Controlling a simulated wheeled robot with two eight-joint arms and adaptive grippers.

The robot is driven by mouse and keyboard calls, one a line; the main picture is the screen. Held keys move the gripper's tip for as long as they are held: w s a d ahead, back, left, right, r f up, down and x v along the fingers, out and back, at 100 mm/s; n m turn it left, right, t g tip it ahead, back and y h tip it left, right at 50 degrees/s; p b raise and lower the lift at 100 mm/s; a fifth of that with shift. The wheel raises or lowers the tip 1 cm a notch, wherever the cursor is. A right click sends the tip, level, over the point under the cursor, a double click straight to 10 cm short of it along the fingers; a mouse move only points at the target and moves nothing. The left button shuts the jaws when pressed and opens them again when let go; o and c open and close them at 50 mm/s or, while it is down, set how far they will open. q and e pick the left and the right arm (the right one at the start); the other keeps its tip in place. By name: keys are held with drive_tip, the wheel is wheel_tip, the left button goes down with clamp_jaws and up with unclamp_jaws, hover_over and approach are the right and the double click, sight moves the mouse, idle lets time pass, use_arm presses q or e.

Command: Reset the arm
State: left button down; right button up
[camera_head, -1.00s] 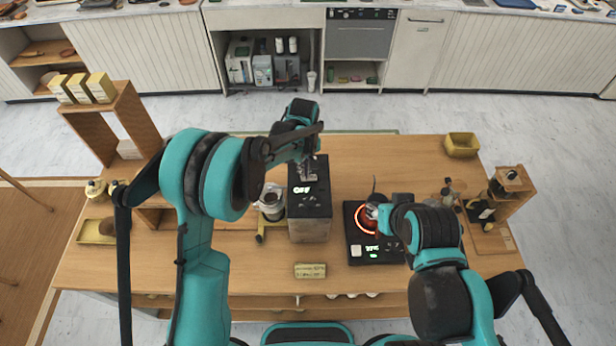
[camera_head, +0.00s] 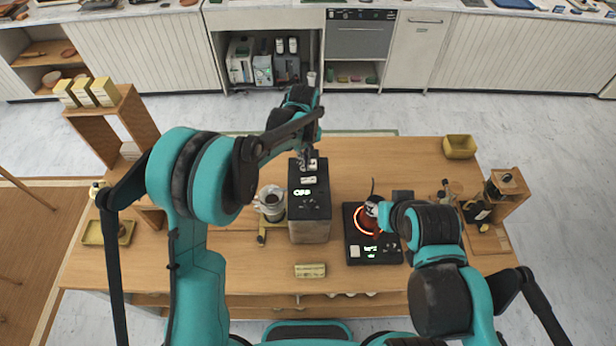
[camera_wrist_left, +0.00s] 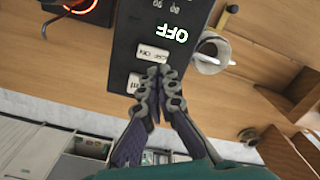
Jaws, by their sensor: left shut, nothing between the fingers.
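My left gripper (camera_head: 306,162) is over the far end of the black grinder-like machine (camera_head: 309,206), which shows a lit "OFF" on its top. In the left wrist view the gripper (camera_wrist_left: 158,72) is shut and empty, its fingertips together close to the white "ON" button (camera_wrist_left: 153,53) on that machine. I cannot tell whether they touch it. My right arm (camera_head: 432,226) reaches to the black heating plate (camera_head: 363,250) with its glowing red ring. The right gripper's fingers are hidden by the arm and the small vessel there.
A glass vessel with a white top (camera_head: 271,203) stands just left of the machine. A wooden shelf (camera_head: 98,118) with yellow boxes stands at the left. The table's back middle is clear.

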use_arm(q)
drive_tip(key=shift+r, duration=0.4)
drive_tip(key=shift+f, duration=0.1)
drive_tip(key=s+a+f+m+t+b, duration=0.2)
drive_tip(key=s+a+m+t+b, duration=0.1)
drive_tip(key=s+a+b, duration=0.9)
drive_tip(key=s+a+f+m+t+b, duration=0.1)
drive_tip(key=s+a+f+t+b, duration=0.1)
drive_tip(key=s+f+b, duration=0.3)
drive_tip(key=s+a+f+m+t+b, duration=0.2)
drive_tip(key=s+f+b, duration=0.3)
drive_tip(key=f+b, duration=0.4)
drive_tip(key=shift+s+a+b, duration=0.35)
drive_tip(key=shift+a+b, duration=0.55)
drive_tip(key=shift+b, duration=0.35)
